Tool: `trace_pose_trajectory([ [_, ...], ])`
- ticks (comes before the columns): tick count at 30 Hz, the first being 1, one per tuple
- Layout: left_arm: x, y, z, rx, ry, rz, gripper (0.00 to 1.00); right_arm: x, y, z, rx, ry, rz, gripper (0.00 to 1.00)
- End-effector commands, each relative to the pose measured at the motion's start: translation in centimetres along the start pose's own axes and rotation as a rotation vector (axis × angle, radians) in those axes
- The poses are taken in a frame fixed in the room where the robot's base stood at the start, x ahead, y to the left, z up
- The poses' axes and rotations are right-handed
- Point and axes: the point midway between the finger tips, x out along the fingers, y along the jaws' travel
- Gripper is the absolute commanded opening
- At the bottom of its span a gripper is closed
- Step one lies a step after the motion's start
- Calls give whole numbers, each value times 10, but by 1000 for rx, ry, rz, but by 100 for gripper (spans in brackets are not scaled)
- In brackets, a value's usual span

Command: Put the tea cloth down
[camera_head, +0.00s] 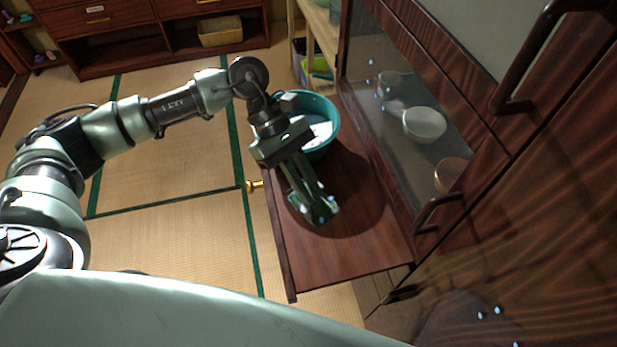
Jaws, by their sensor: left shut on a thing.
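My left gripper (313,206) reaches in from the left and points down over the dark wooden ledge (355,235) in front of the cabinet. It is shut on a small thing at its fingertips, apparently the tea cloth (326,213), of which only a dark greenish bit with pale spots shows. The fingers hide most of it. I cannot tell whether it touches the ledge. My right gripper is not in view.
A teal tub (328,108) with something white and blue inside stands on the ledge just behind my gripper. A glass-fronted cabinet (385,140) with bowls inside borders the ledge on the right. The near part of the ledge is clear. Tatami (175,170) lies left of it.

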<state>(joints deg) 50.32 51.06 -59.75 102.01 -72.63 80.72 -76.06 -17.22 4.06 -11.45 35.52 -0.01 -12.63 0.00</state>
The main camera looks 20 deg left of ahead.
Motion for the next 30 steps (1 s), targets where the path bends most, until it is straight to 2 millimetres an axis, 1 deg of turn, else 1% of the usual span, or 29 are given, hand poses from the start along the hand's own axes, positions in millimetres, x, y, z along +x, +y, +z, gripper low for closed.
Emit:
trace_pose_trajectory([
  [1,8,0,-7,-3,-1,-2,0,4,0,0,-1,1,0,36],
  [3,15,-1,-14,-3,0,-2,0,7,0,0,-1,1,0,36],
  [15,57,0,-51,-2,-1,-2,0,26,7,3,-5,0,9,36],
  [19,68,0,-61,-2,0,-1,0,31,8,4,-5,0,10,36],
  [21,74,0,-67,0,0,0,0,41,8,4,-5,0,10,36],
  [25,77,0,-70,0,0,-1,0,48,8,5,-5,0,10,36],
  [30,77,0,-71,0,0,-1,0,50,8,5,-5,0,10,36],
])
